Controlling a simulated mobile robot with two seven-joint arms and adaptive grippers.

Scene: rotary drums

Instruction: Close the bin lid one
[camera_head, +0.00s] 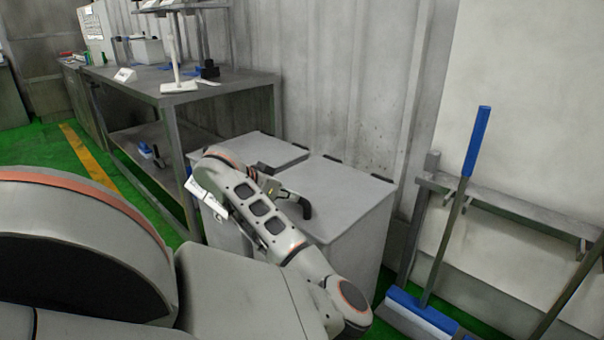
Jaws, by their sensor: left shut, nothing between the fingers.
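Two light grey bins stand side by side against the wall. The left bin (222,228) has a flat lid (262,147) that looks closed. The right bin (362,250) also has a flat lid (345,187) that looks closed, with dark hinges at its back edge. My left gripper (305,209) is shut and empty, with its dark fingers over the front left part of the right bin's lid. I cannot tell whether it touches the lid. My left arm hides the bins' front edges and part of the left lid. My right gripper is not in view.
A grey metal workbench (185,92) stands left of the bins. A blue-handled broom (456,215) leans on a metal rail (515,207) to the right, its blue head on the green floor. A corrugated wall (330,75) is close behind the bins.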

